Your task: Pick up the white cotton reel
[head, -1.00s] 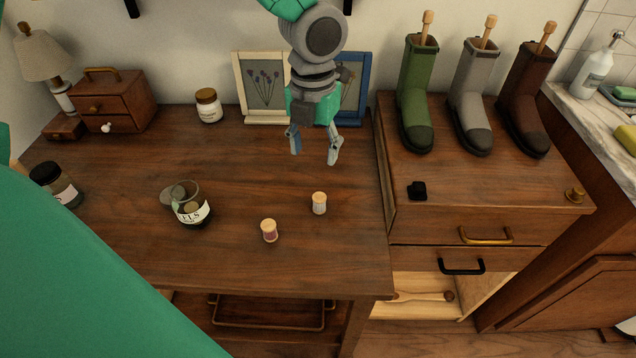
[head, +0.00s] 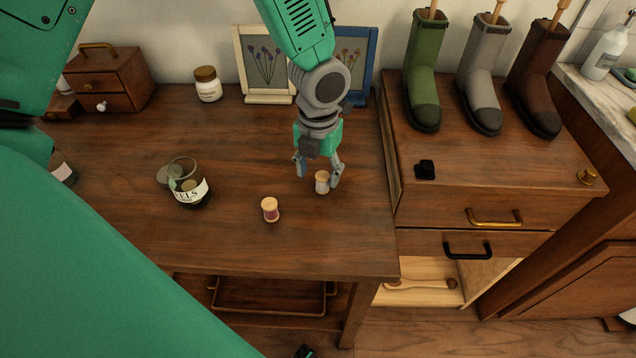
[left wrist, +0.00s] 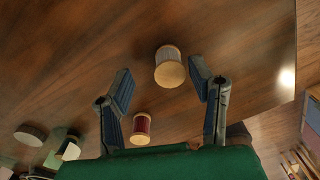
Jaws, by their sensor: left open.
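The white cotton reel (head: 322,182) stands upright on the wooden table, with pale wooden ends. It also shows in the left wrist view (left wrist: 168,66), ahead of and between the spread fingers. My left gripper (head: 318,174) is open and low over the table, close beside the reel; its right finger overlaps the reel's edge in the head view. I cannot tell whether it touches. A red cotton reel (head: 270,209) stands to the left and nearer; in the left wrist view it (left wrist: 141,128) lies close to the left finger. My right gripper is not in view.
A white jar (head: 207,85) and two picture frames (head: 265,65) stand at the back. Right of the table, a cabinet holds boots (head: 424,75) and a small black object (head: 425,169).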

